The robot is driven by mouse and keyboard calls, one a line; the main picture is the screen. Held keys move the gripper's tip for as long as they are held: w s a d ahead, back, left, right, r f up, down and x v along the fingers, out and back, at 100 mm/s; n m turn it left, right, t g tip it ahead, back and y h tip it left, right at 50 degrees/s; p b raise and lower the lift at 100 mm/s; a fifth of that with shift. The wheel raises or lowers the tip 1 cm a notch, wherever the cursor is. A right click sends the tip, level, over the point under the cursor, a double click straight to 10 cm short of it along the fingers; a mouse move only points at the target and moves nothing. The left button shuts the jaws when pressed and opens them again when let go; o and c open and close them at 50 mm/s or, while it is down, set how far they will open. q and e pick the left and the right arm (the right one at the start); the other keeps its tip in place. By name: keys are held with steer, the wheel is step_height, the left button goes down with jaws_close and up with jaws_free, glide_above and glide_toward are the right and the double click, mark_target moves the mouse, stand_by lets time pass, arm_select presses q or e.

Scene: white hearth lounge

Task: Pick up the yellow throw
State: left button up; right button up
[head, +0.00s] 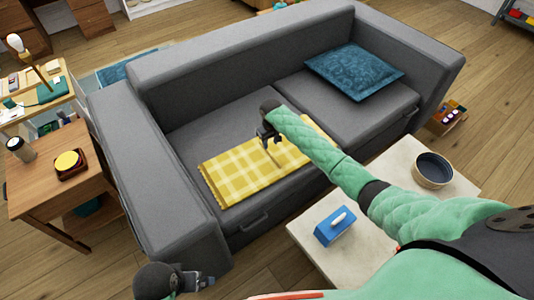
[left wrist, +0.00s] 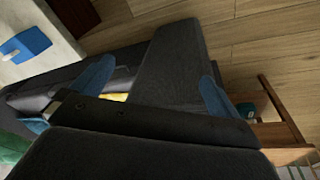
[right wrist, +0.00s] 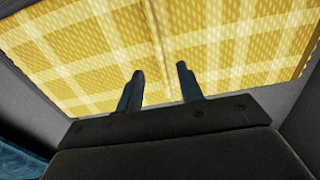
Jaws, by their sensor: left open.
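The yellow plaid throw (head: 242,174) lies spread on the front of the grey sofa's seat, partly hidden by my right arm. It fills most of the right wrist view (right wrist: 230,45), with a crease along its middle. My right gripper (head: 270,150) is over the throw, pointing down at it. Its two fingers (right wrist: 159,75) stand apart on either side of the crease; I cannot tell whether they touch the cloth. My left gripper (head: 198,281) is low by the sofa's near left corner, away from the throw. Its fingers (left wrist: 155,72) are wide apart and empty.
The grey sofa (head: 190,75) has a blue cushion (head: 354,70) at its right. A pale table (head: 385,245) in front bears a blue box (head: 335,228) and a dark round bowl (head: 433,170). A wooden side table (head: 35,190) stands left of the sofa.

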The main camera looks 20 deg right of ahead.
mark_target(270, 151)
steer(key=shift+f, duration=0.4)
steer(key=shift+w+f, duration=0.2)
steer(key=shift+f, duration=0.95)
steer(key=f, duration=0.2)
steer(key=f+p, duration=0.1)
steer(key=shift+w+f, duration=0.25)
steer(key=shift+f, duration=0.4)
arm_select(q)
steer(key=shift+s+a+r, duration=0.15)
steer(key=shift+a+r, duration=0.45)
steer(key=shift+a, duration=0.1)
arm_select(e)
steer(key=shift+c, duration=0.3)
jaws_close()
